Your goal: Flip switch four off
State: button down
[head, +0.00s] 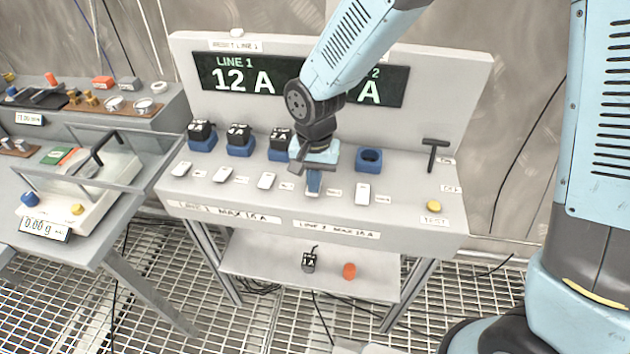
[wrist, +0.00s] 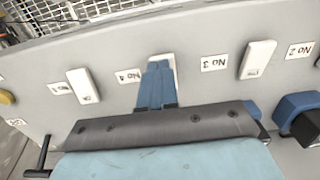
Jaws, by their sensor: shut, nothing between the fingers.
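A row of white rocker switches runs along the grey console (head: 420,215). Switch four (wrist: 162,58) is the one with the "No 4" label (wrist: 128,76) to its left in the wrist view; my fingers cover much of it, so its tilt cannot be told. My gripper (head: 313,190) is shut and empty, its blue fingertips (wrist: 158,66) over switch four. Whether they touch it is unclear. Switch five (head: 362,193) and switch three (head: 266,180) flank it. The display (head: 238,76) reads "LINE 1 12 A"; my arm hides the line 2 figure.
Black plugs sit in blue sockets (head: 240,140) behind the switches; one blue socket (head: 369,159) is empty. A black T-handle (head: 434,150) and a yellow button (head: 433,206) are at the right. A bench with a scale (head: 62,205) stands left.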

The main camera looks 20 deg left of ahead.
jog(key=shift+w+d+f, duration=0.2)
jog(key=shift+w+f, duration=0.05)
jog(key=shift+w+r, duration=0.1)
jog(key=shift+r, duration=0.1)
notch_tip(320, 180, up, 14)
jog(key=shift+a, duration=0.15)
jog(key=shift+s+r, duration=0.1)
jog(key=shift+s, duration=0.25)
dwell(0.7)
dwell(0.3)
notch_tip(320, 180, down, 14)
jog(key=shift+f, duration=0.1)
dwell(0.6)
